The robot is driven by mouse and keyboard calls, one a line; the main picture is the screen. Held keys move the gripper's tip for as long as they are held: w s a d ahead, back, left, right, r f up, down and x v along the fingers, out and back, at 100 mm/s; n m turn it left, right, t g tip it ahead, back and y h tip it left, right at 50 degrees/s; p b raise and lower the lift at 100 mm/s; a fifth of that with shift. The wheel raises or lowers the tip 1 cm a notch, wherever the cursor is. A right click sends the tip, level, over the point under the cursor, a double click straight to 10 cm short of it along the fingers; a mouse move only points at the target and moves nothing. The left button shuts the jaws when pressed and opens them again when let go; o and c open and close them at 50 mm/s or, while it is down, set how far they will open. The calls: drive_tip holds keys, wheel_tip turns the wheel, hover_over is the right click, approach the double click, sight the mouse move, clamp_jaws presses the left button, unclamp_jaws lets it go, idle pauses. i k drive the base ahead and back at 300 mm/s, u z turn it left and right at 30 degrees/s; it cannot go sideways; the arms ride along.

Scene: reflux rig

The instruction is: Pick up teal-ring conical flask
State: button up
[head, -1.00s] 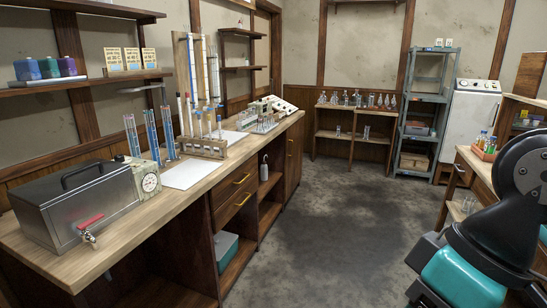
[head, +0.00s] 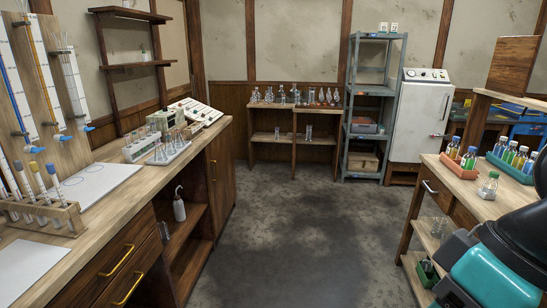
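I cannot make out a teal ring on any flask at this distance. Small clear conical flasks (head: 328,96) stand in a row on top of the wooden shelf unit at the far wall, among other glassware. Some small conical glass pieces (head: 160,153) stand in a tray on the left bench. Part of my arm shows at the lower right, but my gripper is outside the picture.
The left bench (head: 110,205) carries a tube rack (head: 45,218) and burettes. The right bench (head: 440,172) holds bottles in an orange tray (head: 458,168). A grey metal rack (head: 364,120) and a white cabinet (head: 420,115) stand at the back. The floor (head: 290,220) between benches is clear.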

sight(170, 149)
drive_tip(key=u, duration=0.05)
drive_tip(key=i, duration=2)
drive_tip(key=u, duration=1.1)
drive_tip(key=i, duration=1.5)
drive_tip(key=u, duration=0.85)
drive_tip(key=i, duration=0.25)
drive_tip(key=u, duration=0.2)
